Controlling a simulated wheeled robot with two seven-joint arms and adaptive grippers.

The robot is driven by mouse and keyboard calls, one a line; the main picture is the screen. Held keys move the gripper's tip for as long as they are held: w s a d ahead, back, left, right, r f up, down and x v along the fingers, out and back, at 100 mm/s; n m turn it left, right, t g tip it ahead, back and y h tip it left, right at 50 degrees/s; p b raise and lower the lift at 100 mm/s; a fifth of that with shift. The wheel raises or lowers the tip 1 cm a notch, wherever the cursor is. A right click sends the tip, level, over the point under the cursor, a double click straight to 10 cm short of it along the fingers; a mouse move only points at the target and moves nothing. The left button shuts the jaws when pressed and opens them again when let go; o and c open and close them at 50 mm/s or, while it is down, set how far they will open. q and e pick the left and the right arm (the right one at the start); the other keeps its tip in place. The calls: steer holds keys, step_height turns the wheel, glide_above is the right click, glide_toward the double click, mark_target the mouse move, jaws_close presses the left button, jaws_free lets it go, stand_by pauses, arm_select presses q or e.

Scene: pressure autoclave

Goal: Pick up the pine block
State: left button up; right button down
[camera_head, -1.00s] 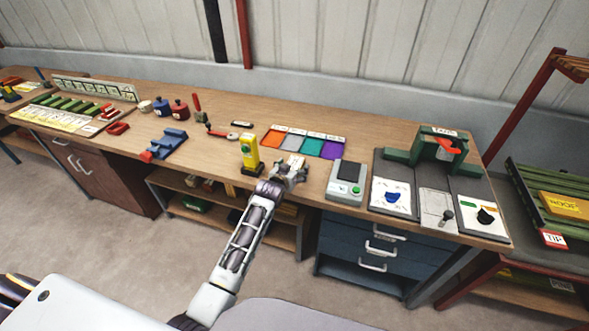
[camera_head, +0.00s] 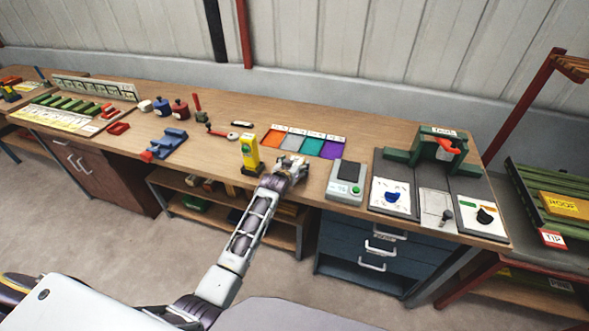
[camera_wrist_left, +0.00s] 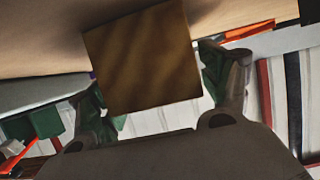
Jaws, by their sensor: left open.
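A brown wood-grained block, which looks like the pine block (camera_wrist_left: 142,58), fills the upper middle of the left wrist view, very close to the camera. My left gripper (camera_head: 293,166) is open at the bench's front edge, just right of the yellow device, in the head view. In the wrist view its fingers stand on either side of the block, with a visible gap at the right finger; contact at the left is unclear. In the head view the gripper hides most or all of the block. My right gripper is not in view.
The yellow device (camera_head: 249,153) stands close left of my gripper. A grey scale (camera_head: 345,182) sits to the right, and a mat of coloured squares (camera_head: 308,143) lies behind.

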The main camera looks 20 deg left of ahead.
arm_select(q)
steer(key=c, duration=1.2)
steer(key=shift+r, duration=0.15)
steer(key=shift+r, duration=4.9)
